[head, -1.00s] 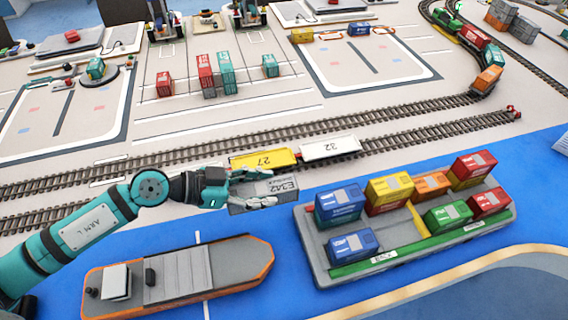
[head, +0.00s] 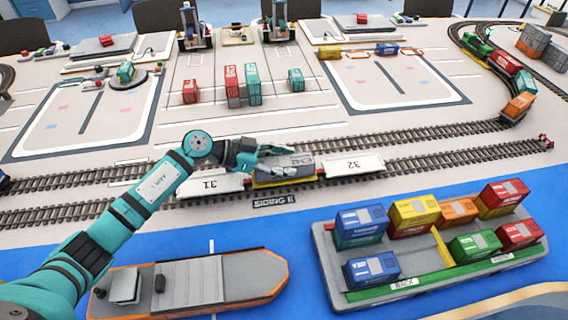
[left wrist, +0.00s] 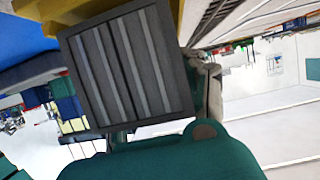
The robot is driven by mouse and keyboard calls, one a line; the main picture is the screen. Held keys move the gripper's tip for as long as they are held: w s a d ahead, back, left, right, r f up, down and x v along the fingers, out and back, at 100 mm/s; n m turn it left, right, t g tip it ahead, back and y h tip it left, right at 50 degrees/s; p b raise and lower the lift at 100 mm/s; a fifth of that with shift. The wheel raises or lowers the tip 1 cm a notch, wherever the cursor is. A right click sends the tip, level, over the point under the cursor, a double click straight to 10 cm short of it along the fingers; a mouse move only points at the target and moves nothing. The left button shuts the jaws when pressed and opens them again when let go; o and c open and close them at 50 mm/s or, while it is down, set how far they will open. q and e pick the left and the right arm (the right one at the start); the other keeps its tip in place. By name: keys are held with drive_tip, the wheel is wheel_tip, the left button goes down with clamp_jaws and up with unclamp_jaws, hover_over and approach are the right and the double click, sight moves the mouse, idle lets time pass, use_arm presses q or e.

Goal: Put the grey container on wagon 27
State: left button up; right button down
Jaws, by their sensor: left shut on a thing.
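The grey container (head: 297,160) is in my left gripper (head: 280,159), whose fingers are shut on it. It is directly over the yellow wagon (head: 286,181), lined up along it. I cannot tell whether it touches the wagon's deck. The wagon's number is hidden from the head view now; the earlier head frame shows 27 on it. In the left wrist view the container's ribbed grey face (left wrist: 130,65) fills the middle, with yellow of the wagon (left wrist: 100,10) behind it. My right gripper is not in view.
White wagons 31 (head: 209,186) and 32 (head: 352,166) stand at either end of the yellow wagon on the near track. A loaded barge (head: 330,250) and an orange-rimmed boat (head: 195,280) lie on the blue area in front. Several containers stand on the pale ground behind.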

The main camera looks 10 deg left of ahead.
use_arm(q)
drive_tip(key=shift+f, duration=0.25)
drive_tip(key=o, duration=1.3)
drive_tip(key=shift+f, duration=0.15)
drive_tip(key=shift+a+r, duration=0.15)
drive_tip(key=shift+r, duration=0.05)
drive_tip(key=v, duration=1.1)
drive_tip(key=shift+s+a+r, duration=0.1)
drive_tip(key=shift+s+a, duration=0.1)
drive_tip(key=shift+a, duration=0.1)
